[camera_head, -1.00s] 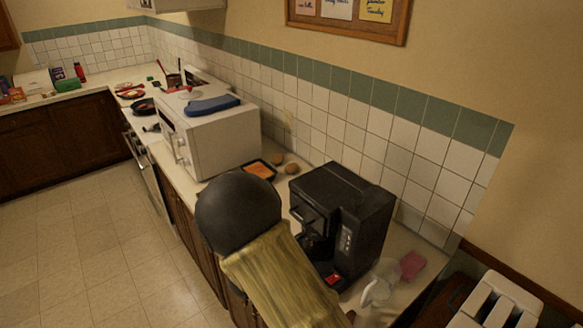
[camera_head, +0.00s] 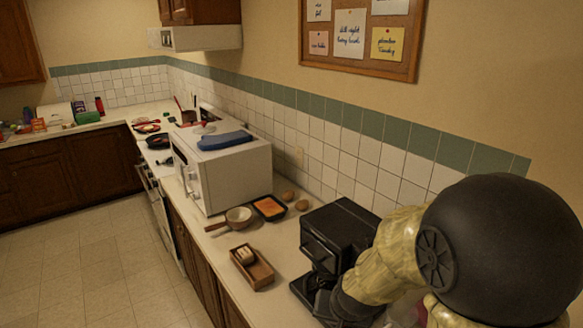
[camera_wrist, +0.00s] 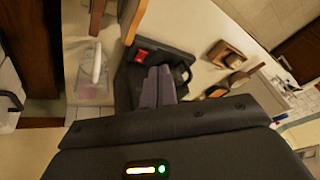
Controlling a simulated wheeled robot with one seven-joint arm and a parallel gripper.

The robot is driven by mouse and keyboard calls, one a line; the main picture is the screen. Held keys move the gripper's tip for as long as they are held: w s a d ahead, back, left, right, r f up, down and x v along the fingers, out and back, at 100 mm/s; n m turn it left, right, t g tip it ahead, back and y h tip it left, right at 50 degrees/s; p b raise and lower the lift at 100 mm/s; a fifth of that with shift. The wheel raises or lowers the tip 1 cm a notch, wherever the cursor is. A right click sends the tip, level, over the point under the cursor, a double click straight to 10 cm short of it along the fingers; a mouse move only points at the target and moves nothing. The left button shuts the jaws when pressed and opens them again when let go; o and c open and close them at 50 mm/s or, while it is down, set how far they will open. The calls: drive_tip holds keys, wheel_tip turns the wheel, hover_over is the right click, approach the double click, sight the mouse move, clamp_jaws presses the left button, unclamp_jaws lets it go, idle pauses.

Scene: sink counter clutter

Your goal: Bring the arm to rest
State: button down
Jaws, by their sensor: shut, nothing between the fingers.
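My gripper (camera_wrist: 158,87) is shut and empty in the wrist view, its two grey fingers together. They point toward the black coffee machine (camera_wrist: 185,58), which lies behind them in that view; I cannot tell the gap between them. In the head view my arm, with its large black joint and yellowish links, fills the lower right and covers part of the coffee machine (camera_head: 340,232). My fingers cannot be made out there.
On the counter are a wooden tray (camera_head: 262,273) with a pale block, a small pan (camera_head: 238,217), a black dish (camera_head: 270,208) with orange food, and a white microwave (camera_head: 235,180). A clear container (camera_wrist: 90,70) is left of the coffee machine in the wrist view. The floor is clear.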

drive_tip(key=s+d+n+g+h, duration=0.1)
drive_tip(key=s+d+n+g, duration=0.1)
drive_tip(key=s+d, duration=0.3)
drive_tip(key=s, duration=0.3)
drive_tip(key=shift+s+d+r+b, duration=0.15)
drive_tip(key=shift+d+r+b, duration=0.2)
drive_tip(key=shift+d, duration=0.05)
